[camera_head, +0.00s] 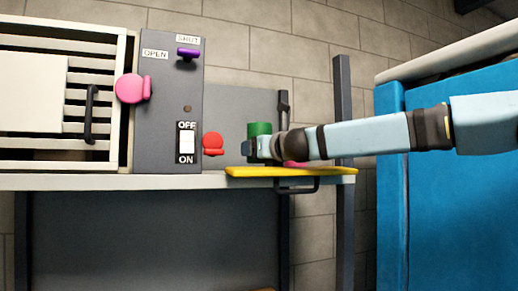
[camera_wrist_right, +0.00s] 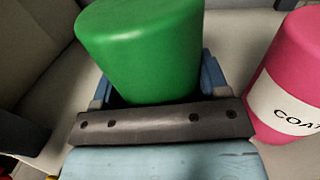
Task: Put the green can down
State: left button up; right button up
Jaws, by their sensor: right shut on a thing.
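The green can (camera_head: 260,129) is at the right end of the bench in the head view, above the yellow strip at its front. My right gripper (camera_head: 262,148) comes in from the right and is shut on the can. In the right wrist view the green can (camera_wrist_right: 145,45) fills the space between the blue fingers of my right gripper (camera_wrist_right: 155,85). Its lower part is hidden by the gripper, so I cannot tell whether it touches the surface. My left gripper is not in view.
A pink can (camera_wrist_right: 290,85) with a white label stands close to the right of the gripper in the wrist view. A yellow strip (camera_head: 290,171) runs along the bench front. A grey control panel (camera_head: 160,110) with knobs and a red knob (camera_head: 213,143) are to the left.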

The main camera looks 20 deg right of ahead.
jog(key=shift+w+d+f, duration=0.1)
jog(key=shift+d+f, duration=0.05)
jog(key=shift+f, duration=0.3)
jog(key=o, duration=1.2)
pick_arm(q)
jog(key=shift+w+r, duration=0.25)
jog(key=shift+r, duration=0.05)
pick_arm(e)
jog(key=shift+r, duration=0.15)
